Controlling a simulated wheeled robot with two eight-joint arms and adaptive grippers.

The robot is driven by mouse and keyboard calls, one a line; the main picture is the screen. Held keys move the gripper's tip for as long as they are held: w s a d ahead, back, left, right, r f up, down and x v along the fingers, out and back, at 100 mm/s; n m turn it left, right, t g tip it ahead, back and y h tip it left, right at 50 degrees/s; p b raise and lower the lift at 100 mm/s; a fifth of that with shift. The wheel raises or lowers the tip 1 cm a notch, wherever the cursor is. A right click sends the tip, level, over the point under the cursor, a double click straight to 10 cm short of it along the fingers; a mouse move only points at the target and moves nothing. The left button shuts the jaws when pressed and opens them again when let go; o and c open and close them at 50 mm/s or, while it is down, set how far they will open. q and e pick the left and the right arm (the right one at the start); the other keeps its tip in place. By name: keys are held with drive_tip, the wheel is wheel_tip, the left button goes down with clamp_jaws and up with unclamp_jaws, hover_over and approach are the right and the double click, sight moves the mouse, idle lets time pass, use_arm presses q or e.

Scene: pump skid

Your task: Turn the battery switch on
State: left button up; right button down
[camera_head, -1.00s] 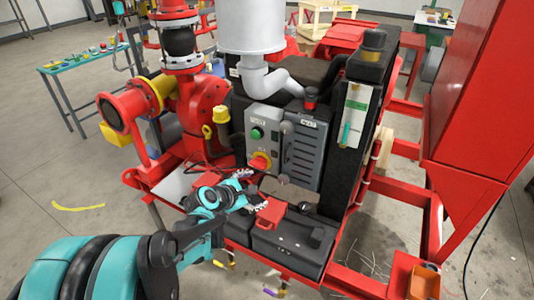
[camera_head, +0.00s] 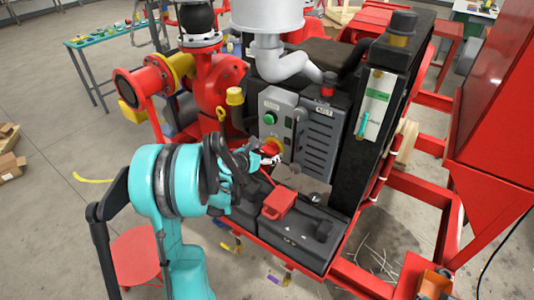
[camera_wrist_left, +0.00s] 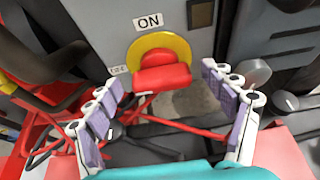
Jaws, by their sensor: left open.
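The battery switch is a red knob (camera_wrist_left: 162,78) on a yellow round plate (camera_wrist_left: 170,46), low on the grey control panel (camera_head: 271,110). In the left wrist view an ON label stands above it and a second label, partly hidden, at its left. The knob's handle lies roughly level. My left gripper (camera_wrist_left: 170,112) is open, with one finger on each side just below and in front of the knob, apart from it. In the head view my left gripper (camera_head: 262,158) is at the panel's lower edge, partly hidden by its own wrist. My right gripper is not in view.
A green button (camera_head: 269,118) sits higher on the panel. A black battery (camera_head: 290,240) with a red terminal cover (camera_head: 279,203) is below, with a red cable near the gripper. A red valve body (camera_head: 211,85) stands left; a grey louvred box (camera_head: 317,140) is right.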

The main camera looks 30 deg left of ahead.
use_arm(q)
drive_tip(key=c, duration=1.2)
drive_tip(key=shift+o, duration=0.2)
drive_tip(key=shift+d, duration=0.1)
drive_tip(key=m+y+b, duration=0.1)
drive_tip(key=m+y, duration=0.1)
drive_tip(key=m, duration=0.1)
drive_tip(key=shift+d+f+t+b, duration=0.15)
drive_tip(key=shift+d+t+b, duration=0.15)
drive_tip(key=shift+b, duration=0.1)
drive_tip(key=m+y+b, duration=0.2)
drive_tip(key=m, duration=0.1)
drive_tip(key=m+t+b, duration=0.1)
drive_tip(key=m, duration=0.1)
drive_tip(key=shift+d+f+y, duration=0.3)
drive_tip(key=shift+y, duration=0.1)
drive_tip(key=shift+f+m+t+y, duration=0.1)
drive_tip(key=shift+m+t+y, duration=0.3)
drive_tip(key=shift+m, duration=0.6)
drive_tip(key=shift+f+m+t+y, duration=0.15)
drive_tip(key=shift+m+t+y, duration=0.45)
drive_tip(key=shift+m, duration=1.1)
